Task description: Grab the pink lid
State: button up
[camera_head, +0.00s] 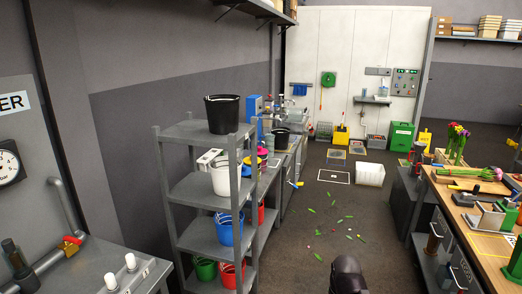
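A small pink item (262,151) shows behind the right posts of the grey shelf rack, on the counter side. It is partly hidden and too small to tell for sure whether it is a lid. A dark rounded part, apparently of my arm, rises at the bottom edge right of centre. No gripper fingers show, and nothing is seen held. The pink item is far up and left of that dark part.
The grey shelf rack (205,190) holds black, white, blue, green and red buckets. A workbench (470,215) with tulips and tools stands at right. Leaf scraps litter the floor (310,255) between. A white bin (369,174) stands farther back. A grey bench (70,268) is at lower left.

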aim_at(261, 151)
jog(key=i, duration=3.25)
jog(key=u, duration=0.7)
